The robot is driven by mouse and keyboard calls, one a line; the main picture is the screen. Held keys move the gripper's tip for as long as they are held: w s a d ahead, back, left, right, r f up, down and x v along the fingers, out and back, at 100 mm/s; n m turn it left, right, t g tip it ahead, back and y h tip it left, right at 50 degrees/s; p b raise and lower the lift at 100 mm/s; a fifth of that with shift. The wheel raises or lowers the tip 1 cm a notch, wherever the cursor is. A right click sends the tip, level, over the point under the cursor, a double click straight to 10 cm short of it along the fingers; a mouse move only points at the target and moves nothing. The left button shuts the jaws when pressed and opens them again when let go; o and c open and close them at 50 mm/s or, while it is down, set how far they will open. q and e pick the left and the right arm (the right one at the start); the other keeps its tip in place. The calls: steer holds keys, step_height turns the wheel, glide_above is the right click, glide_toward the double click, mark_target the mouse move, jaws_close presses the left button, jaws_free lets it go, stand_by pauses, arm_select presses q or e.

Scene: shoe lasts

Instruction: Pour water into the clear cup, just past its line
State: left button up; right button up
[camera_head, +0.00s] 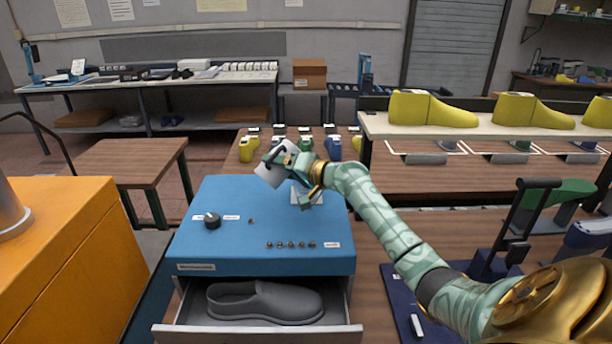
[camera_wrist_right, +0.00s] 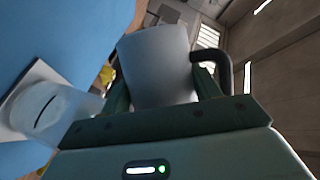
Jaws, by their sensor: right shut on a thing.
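My right gripper (camera_head: 287,164) is shut on a pale grey jug (camera_head: 269,174) with a dark handle. It holds the jug tilted above the blue machine top. In the right wrist view the jug (camera_wrist_right: 157,62) sits between the fingers, its handle to the right. The clear cup (camera_wrist_right: 52,112) stands on a white square pad, with a dark line across its wall. In the head view the cup (camera_head: 299,194) is partly behind my gripper. No water stream shows, and I cannot tell the water level. My left gripper is not in view.
The blue machine (camera_head: 210,250) has a dark knob (camera_head: 212,220) and a row of small buttons. Its open drawer (camera_head: 180,334) holds a grey shoe (camera_head: 265,302). Yellow lasts (camera_head: 430,109) stand on a shelf at right. An orange cabinet (camera_head: 75,260) is at left.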

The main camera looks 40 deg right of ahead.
steer(key=shift+f+m+b, duration=0.2)
steer(key=shift+m+b, duration=0.15)
steer(key=shift+m, duration=0.05)
steer(key=shift+m+t+y, duration=0.3)
steer(key=shift+t, duration=0.1)
steer(key=shift+r+m+t, duration=0.4)
steer(key=shift+r+m, duration=0.1)
steer(key=shift+m, duration=0.4)
steer(key=shift+d+r+m+y, duration=0.3)
steer(key=shift+d+m, duration=0.1)
steer(key=shift+d, duration=0.1)
stand_by(0.5)
steer(key=shift+a, duration=0.2)
steer(key=shift+r+m, duration=0.2)
steer(key=shift+m, duration=0.2)
stand_by(0.5)
